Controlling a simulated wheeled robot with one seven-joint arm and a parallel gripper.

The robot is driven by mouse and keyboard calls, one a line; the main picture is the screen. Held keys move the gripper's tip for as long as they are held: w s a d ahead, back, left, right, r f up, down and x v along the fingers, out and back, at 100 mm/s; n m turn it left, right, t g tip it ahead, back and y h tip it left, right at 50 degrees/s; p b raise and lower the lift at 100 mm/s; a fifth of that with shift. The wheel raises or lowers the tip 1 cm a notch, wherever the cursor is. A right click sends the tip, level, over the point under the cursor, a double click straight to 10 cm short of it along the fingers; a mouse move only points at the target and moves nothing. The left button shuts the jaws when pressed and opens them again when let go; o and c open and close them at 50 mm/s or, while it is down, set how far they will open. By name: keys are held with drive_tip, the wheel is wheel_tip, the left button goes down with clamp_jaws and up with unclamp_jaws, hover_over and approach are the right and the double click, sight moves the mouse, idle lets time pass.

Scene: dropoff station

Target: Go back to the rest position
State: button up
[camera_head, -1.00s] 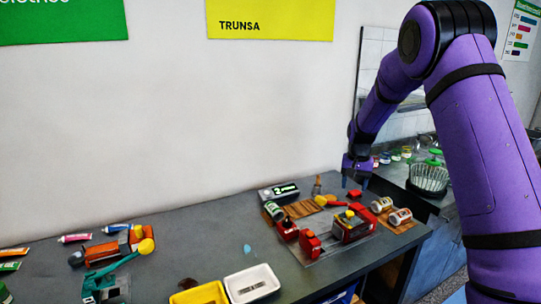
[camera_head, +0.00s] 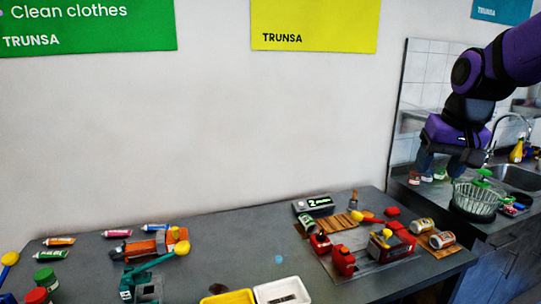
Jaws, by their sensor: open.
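My gripper (camera_head: 448,164) hangs at the upper right, fingers pointing down and spread apart. Nothing shows between the fingers. It appears in front of the sink counter and the tiled wall, away from the things on the grey table (camera_head: 225,240). My purple arm reaches in from the top right corner and is bent above the gripper.
A red vise-like fixture (camera_head: 388,246) stands on the table's right, with cans (camera_head: 441,240) beside it. White (camera_head: 283,293) and yellow (camera_head: 228,297) trays lie at the front. Tools and tubes (camera_head: 117,233) lie left.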

drive_tip(key=s+a+n+t, duration=0.2)
drive_tip(key=s, duration=1.6)
drive_tip(key=shift+s, duration=0.2)
drive_tip(key=shift+a+r, duration=0.1)
idle(1.0)
